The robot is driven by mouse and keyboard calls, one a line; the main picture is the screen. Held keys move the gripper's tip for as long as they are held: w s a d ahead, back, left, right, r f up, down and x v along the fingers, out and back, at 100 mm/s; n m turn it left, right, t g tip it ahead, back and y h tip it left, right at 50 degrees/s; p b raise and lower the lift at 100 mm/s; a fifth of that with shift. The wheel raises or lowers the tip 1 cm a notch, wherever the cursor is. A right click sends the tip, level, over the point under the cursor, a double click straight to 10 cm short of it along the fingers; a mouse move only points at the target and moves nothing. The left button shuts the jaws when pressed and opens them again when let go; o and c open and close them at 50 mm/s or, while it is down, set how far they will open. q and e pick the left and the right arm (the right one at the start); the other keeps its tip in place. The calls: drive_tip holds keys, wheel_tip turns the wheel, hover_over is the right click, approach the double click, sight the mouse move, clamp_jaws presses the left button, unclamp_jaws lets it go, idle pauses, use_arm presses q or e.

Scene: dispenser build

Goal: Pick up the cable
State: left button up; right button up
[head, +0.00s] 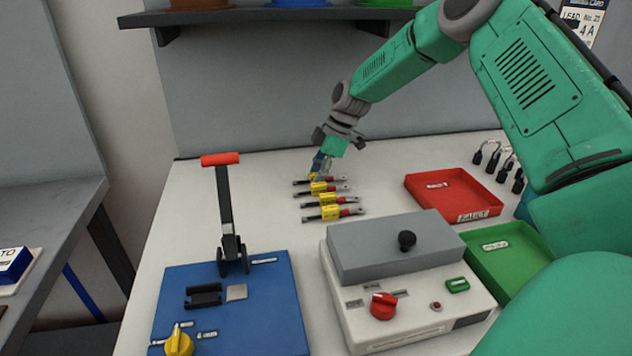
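Several short cables lie in a row on the white table, each with a yellow middle, dark and red sections and metal ends. The nearest cable (331,212) and the one behind it (326,201) lie clear of my arm. My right gripper (318,172) points down at the farthest cable (333,180), at the back of the row. Its fingertips are at or just above that cable's yellow part and partly cover it. The fingers are too small to show whether they are open or closed on it. My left gripper is out of view.
A grey-topped box (395,246) with knobs stands in front of the cables. A blue base (265,305) with a red-handled lever (222,190) is at left. A red tray (440,185) and a green tray (510,255) are at right. Padlocks (492,158) stand at the back right.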

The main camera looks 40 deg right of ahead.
drive_tip(key=shift+d, duration=0.15)
drive_tip(key=shift+d, duration=0.1)
drive_tip(key=shift+c, duration=1.3)
drive_tip(key=shift+d+f, duration=0.1)
clamp_jaws()
